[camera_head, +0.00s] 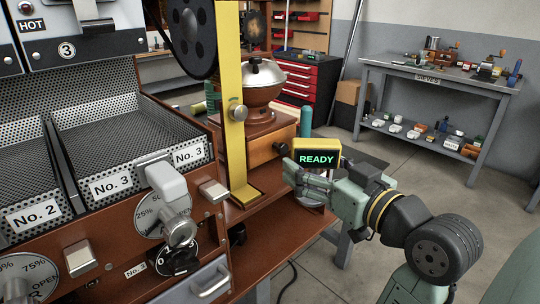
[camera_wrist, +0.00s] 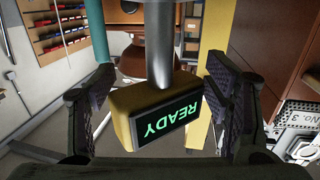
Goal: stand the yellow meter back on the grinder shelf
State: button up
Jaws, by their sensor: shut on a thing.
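The yellow meter (camera_head: 332,147) has a black display with green READY text, and it is upright in the head view. My gripper (camera_head: 308,178) is shut on it, with the fingers at its lower part. In the wrist view the meter (camera_wrist: 123,104) sits between the two dark finger pads, and a grey rod meets its top edge in the picture. The grinder (camera_head: 262,110), with a wooden body and silver dome, stands just left of the meter. I cannot tell which surface is the grinder shelf, nor whether the meter's base touches anything; the gripper hides it.
A tall yellow bracket (camera_head: 232,110) stands left of the grinder on the brown wooden top (camera_head: 275,222). The perforated trays (camera_head: 120,140) lie further left. A grey bench (camera_head: 425,72) with small mills stands at the back right. Open floor lies between.

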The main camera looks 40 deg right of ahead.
jog(key=shift+w+d+f+p, duration=0.25)
jog(key=shift+w+f+p, duration=0.3)
jog(key=shift+w, duration=1.7)
jog(key=shift+w+d+f+p, duration=0.25)
jog(key=shift+w+f+p, duration=0.25)
jog(key=shift+w, duration=1.8)
jog(key=shift+w+d+f+p, duration=0.3)
jog(key=shift+w+f, duration=0.4)
jog(key=shift+w, duration=1.55)
jog(key=shift+f, duration=0.1)
jog(key=shift+f, duration=0.15)
jog(key=o, duration=1.2)
